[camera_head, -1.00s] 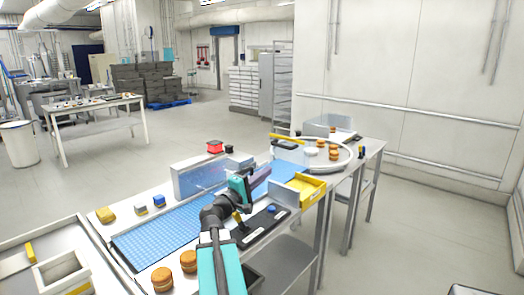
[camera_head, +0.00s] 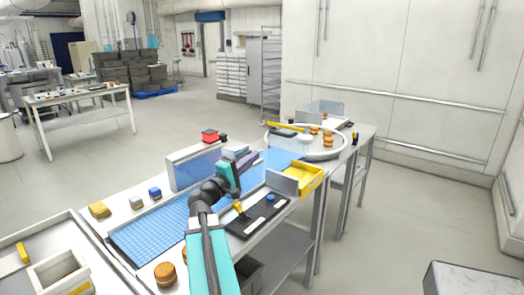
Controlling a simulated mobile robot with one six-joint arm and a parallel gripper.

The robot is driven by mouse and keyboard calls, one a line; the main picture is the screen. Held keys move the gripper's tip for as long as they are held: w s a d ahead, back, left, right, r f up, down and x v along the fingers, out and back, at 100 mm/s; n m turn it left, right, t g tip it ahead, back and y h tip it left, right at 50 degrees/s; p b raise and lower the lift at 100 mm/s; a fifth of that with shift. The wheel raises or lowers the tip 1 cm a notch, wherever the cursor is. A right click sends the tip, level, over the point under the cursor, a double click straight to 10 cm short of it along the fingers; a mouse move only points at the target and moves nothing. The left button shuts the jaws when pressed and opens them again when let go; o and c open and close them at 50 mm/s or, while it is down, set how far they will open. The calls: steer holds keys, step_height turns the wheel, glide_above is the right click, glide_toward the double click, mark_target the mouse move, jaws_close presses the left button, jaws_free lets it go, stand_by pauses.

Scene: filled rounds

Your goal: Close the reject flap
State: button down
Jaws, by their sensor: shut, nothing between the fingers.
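A grey upright plate (camera_head: 282,182) stands at the left side of a yellow open tray (camera_head: 315,178) on the right edge of the conveyor table; it looks like the reject flap, but I cannot tell its angle for sure. My gripper (camera_head: 247,161) is shut and empty. It is over the blue conveyor belt (camera_head: 165,225), to the left of the plate and apart from it in the picture. My arm reaches up from the bottom and hides part of the belt.
A black panel (camera_head: 258,215) with a yellow-topped lever and a blue knob lies before the plate. A round table (camera_head: 305,142) holds several brown filled rounds.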

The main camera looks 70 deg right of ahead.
steer(key=p, duration=0.4)
glide_toward(279, 134)
steer(key=x, duration=0.5)
steer(key=shift+d, duration=0.1)
steer(key=shift+s+d+p, duration=0.25)
steer(key=shift+d+p, duration=0.15)
steer(key=shift+d, duration=0.2)
steer(key=shift+w+r, duration=0.1)
steer(key=shift+w, duration=0.05)
